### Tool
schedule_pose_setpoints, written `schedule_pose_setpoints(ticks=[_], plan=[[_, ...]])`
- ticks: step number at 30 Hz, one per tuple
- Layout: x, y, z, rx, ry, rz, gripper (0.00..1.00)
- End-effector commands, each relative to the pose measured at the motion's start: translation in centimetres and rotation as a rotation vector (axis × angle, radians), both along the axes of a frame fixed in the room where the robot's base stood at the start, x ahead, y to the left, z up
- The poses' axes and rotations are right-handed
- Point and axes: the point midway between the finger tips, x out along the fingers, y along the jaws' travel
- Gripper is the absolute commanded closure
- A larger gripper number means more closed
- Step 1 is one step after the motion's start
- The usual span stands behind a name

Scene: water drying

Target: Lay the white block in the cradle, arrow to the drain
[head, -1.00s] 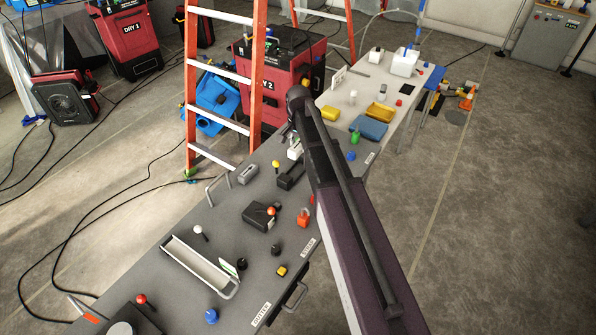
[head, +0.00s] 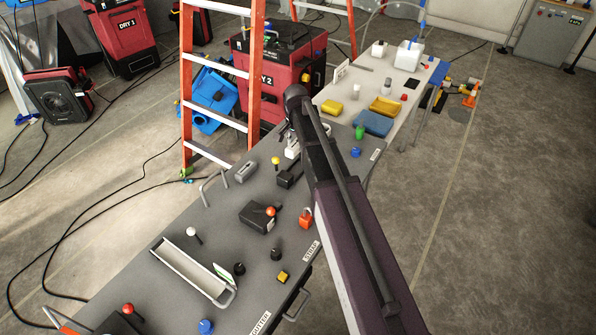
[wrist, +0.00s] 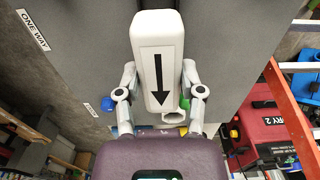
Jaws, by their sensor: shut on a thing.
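My gripper (wrist: 159,78) is shut on the white block (wrist: 157,50), with a finger on each side of it. The block's upper face carries a black arrow (wrist: 159,76) that points down the wrist picture, toward my gripper's palm. In the head view the white block (head: 292,151) shows small beside the end of my arm, partly hidden by it. It is over or near the far part of the dark bench; its height cannot be told. A black blocky holder (head: 289,176) stands just nearer; I cannot tell whether it is the cradle. No drain is clearly identifiable.
The grey bench (head: 230,215) holds a long white trough (head: 190,268), a black box (head: 257,217), an orange padlock-like piece (head: 305,219) and several knobs. A white table (head: 345,97) with trays lies beyond.

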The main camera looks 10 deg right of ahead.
Motion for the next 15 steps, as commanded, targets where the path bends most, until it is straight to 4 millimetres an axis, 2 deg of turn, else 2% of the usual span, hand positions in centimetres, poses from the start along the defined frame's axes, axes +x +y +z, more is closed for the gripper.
schedule_pose_setpoints(ticks=[7, 15], plan=[[0.0, -0.2, -0.8, 0.000, 0.000, -0.002, 1.00], [0.0, -0.3, -3.4, 0.000, 0.000, -0.003, 1.00]])
